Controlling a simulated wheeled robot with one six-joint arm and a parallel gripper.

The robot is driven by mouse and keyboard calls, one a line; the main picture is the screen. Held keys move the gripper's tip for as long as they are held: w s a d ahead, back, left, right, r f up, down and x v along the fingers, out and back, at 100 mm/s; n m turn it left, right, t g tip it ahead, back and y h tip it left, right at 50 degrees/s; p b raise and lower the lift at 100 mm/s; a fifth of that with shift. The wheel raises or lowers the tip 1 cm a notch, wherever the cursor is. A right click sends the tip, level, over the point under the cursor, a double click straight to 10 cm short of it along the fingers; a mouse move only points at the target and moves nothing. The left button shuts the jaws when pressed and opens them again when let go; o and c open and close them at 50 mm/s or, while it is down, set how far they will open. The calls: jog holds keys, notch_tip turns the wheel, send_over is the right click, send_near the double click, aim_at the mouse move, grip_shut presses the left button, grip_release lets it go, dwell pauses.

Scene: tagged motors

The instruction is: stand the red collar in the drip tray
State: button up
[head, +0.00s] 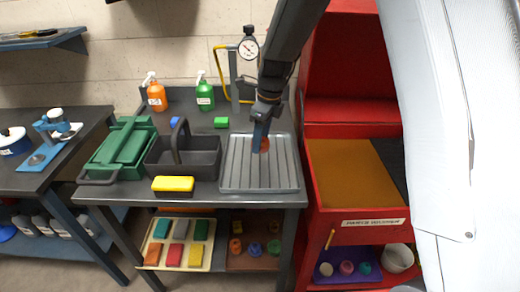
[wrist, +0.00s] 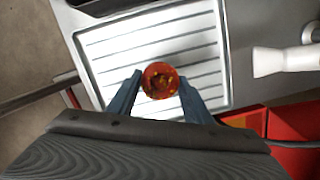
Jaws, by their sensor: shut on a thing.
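The drip tray (head: 240,176) is a grey ribbed tray at the right end of the dark workbench. It also shows in the wrist view (wrist: 110,50) as a bright, ribbed surface. My gripper (wrist: 160,88) is over the tray, its two blue fingers on either side of the red collar (wrist: 160,79). The collar is a round red piece with mottled brown and yellow inside, and the fingers are shut on it. In the head view the collar (head: 264,145) shows as a small orange-red patch beside the fingers. I cannot tell whether it touches the tray.
A dark caddy (head: 200,160) stands just left of the tray, with a yellow block (head: 173,184) in front of it. A green toolbox (head: 122,150) is further left. A dial gauge stand (head: 235,80) rises behind. A red cabinet (head: 345,235) stands close on the right.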

aim_at(261, 160)
jog(key=shift+f+p, duration=0.6)
jog(key=shift+f, duration=1.9)
jog(key=shift+f, duration=0.15)
jog(key=o, duration=1.3)
